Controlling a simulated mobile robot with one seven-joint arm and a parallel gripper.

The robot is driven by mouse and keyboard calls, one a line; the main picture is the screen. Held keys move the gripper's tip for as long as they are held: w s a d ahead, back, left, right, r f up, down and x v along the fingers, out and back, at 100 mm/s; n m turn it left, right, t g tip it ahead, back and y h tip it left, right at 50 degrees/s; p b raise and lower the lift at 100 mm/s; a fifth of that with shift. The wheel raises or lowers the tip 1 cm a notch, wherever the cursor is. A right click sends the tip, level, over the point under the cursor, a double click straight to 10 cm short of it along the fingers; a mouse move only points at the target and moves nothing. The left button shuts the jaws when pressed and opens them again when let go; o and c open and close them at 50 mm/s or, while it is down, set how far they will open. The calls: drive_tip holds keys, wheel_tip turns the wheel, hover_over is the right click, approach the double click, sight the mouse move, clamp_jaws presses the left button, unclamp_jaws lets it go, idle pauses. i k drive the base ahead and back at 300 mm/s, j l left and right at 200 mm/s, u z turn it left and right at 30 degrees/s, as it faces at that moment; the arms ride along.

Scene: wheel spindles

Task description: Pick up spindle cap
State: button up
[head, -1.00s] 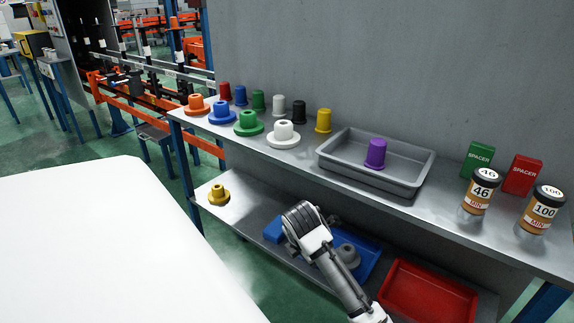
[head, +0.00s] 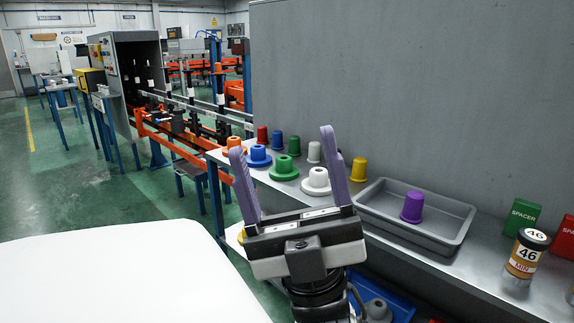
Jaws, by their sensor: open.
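Spindle caps stand along the back of the upper shelf: red (head: 262,136), blue (head: 277,139), green (head: 294,146), white (head: 314,151) and yellow (head: 359,169). A black cap is mostly hidden behind my gripper's right finger. A purple cap (head: 412,207) stands in the grey tray (head: 372,217). Flanged pieces in orange, blue (head: 258,156), green (head: 284,168) and white (head: 316,182) stand in front of the row. My gripper (head: 286,158) is open and empty, fingers pointing up, in front of the shelf. It partly hides the orange piece.
A cylinder marked 46 (head: 526,255) and a green spacer box (head: 521,218) stand at the shelf's right. A grey wall (head: 420,90) rises behind the shelf. A blue tray with a grey flanged piece (head: 378,309) lies below. Green floor is open at the left.

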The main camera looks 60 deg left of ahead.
sight(359, 171)
drive_tip(key=u, duration=1.25)
drive_tip(key=i+j, duration=0.15)
drive_tip(key=j, duration=0.2)
drive_tip(key=i+j, duration=0.15)
drive_tip(key=j, duration=0.25)
drive_tip(key=i+j+u, duration=0.1)
drive_tip(key=j, duration=0.25)
drive_tip(key=i+j, duration=0.15)
drive_tip(key=j, duration=0.2)
drive_tip(key=i+j, duration=0.15)
drive_tip(key=j, duration=0.2)
drive_tip(key=i+j+u, duration=0.1)
drive_tip(key=j, duration=0.3)
drive_tip(key=i+z, duration=0.1)
drive_tip(key=z, duration=1.15)
